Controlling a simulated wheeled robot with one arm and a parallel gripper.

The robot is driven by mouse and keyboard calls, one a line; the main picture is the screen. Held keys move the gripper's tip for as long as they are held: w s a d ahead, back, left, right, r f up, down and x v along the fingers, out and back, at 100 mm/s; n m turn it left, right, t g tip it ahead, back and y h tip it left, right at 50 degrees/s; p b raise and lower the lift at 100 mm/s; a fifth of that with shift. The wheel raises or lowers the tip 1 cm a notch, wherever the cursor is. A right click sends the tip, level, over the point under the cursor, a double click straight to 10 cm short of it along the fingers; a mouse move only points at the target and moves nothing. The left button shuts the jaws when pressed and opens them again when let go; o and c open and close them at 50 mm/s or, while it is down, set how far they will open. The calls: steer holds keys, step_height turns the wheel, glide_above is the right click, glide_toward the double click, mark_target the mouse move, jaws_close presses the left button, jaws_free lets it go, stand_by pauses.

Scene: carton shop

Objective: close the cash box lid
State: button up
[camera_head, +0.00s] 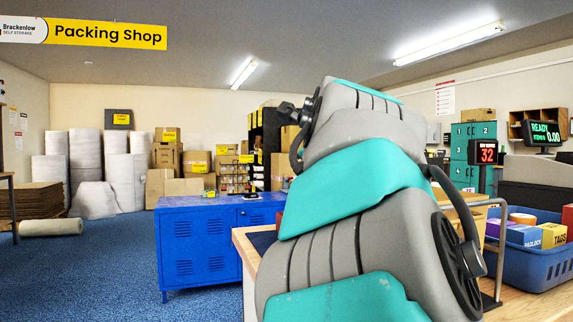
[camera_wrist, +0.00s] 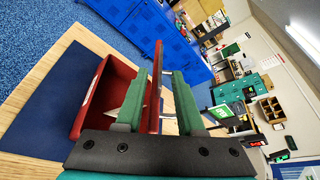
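The red cash box (camera_wrist: 88,88) stands on a dark blue mat (camera_wrist: 45,112) in the wrist view, with its inside partly showing and something pale in it. A red upright strip (camera_wrist: 155,88), which looks like its raised lid seen nearly edge-on, shows between my fingers. My gripper (camera_wrist: 160,82) has two green fingers set apart, one on each side of that strip; I cannot tell whether either touches it. In the head view only a small red piece (camera_head: 279,219) shows beside my arm, which hides the rest and my gripper.
A wooden counter (camera_head: 247,252) carries the mat. A blue basket (camera_head: 540,262) of small boxes stands at the right. A blue metal cabinet (camera_head: 205,245) stands behind the counter.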

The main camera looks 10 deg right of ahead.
steer(key=x, duration=0.5)
steer(key=shift+w+p, duration=0.3)
jaws_close()
steer(key=shift+r, duration=0.1)
stand_by(1.0)
